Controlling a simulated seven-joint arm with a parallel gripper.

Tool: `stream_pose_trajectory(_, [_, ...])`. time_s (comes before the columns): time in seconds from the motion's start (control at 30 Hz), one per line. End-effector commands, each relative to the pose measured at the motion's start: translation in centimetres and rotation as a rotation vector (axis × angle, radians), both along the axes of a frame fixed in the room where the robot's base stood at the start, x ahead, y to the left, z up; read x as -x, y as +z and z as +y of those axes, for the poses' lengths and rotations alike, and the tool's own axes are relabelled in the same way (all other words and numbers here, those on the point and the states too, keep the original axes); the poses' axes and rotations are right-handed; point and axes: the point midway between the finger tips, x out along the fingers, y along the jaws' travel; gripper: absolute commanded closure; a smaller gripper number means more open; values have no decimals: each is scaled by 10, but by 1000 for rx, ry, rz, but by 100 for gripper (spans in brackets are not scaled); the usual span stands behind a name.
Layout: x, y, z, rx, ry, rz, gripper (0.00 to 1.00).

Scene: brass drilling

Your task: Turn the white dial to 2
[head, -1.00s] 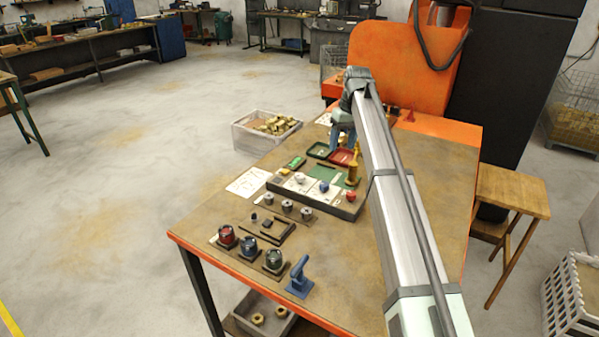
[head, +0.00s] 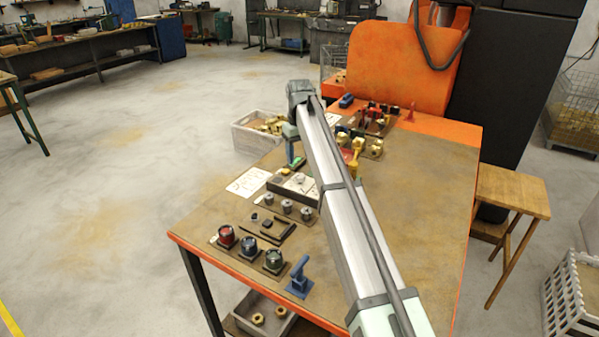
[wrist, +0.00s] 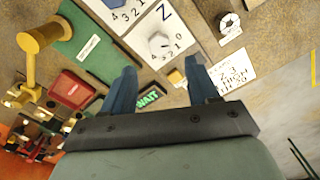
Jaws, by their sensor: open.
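The white dial (wrist: 160,45) sits on a white panel marked Z, with the numbers 4 to 0 around one side. I cannot tell which number it points to. In the head view the white dial (head: 300,178) shows on the low console (head: 285,197), just left of my arm. My gripper (wrist: 161,66) is open and empty above the console, its two blue fingers spread. In the wrist view the dial appears beyond the fingertips, between them, and apart from them. In the head view my gripper (head: 291,155) is partly hidden by my arm.
A blue dial (wrist: 113,3) is beside the white one. A yellow lever (wrist: 40,37) stands on a green panel. A green WAIT piece (wrist: 147,98) and a printed sheet (wrist: 229,72) lie near the fingers. Several knobs and a blue handle (head: 300,275) occupy the table's front.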

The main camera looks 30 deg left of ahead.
Motion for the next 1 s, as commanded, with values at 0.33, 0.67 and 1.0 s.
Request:
stream_pose_trajectory(0.33, [0,-54,0,0,0,0,40])
stream_pose_trajectory(0.67, [0,-71,0,0,0,0,40])
stream_pose_trajectory(1.0, [0,-71,0,0,0,0,50])
